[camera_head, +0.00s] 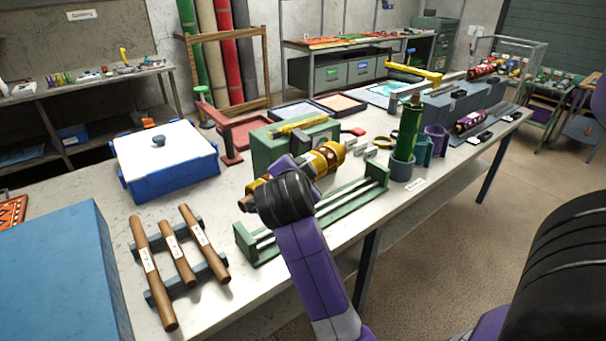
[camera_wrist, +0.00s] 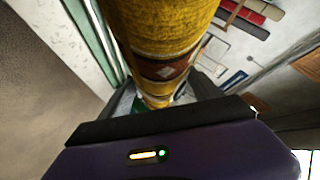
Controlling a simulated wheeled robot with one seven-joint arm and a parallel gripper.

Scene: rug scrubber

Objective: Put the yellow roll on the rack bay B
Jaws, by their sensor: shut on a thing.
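The yellow roll (camera_head: 325,158), patterned with a dark red and white band, is held above the table by my gripper (camera_head: 305,168). In the wrist view the roll (camera_wrist: 160,35) fills the top middle, between the fingers of my gripper (camera_wrist: 163,98). My wrist and arm hide part of the roll in the head view. A blue-grey rack-like block (camera_head: 455,103) stands at the far right of the table, with a red patterned roll (camera_head: 482,72) beyond it and a purple patterned roll (camera_head: 470,122) in front. I cannot read any bay letter, so I cannot tell which is bay B.
A green cradle with rails (camera_head: 335,208) lies just below my gripper. A green roll (camera_head: 409,130) stands upright in a grey cup (camera_head: 401,169), beside teal and purple cups. A blue lidded box (camera_head: 166,160) and brown rods (camera_head: 150,265) are at left. The aisle floor at right is clear.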

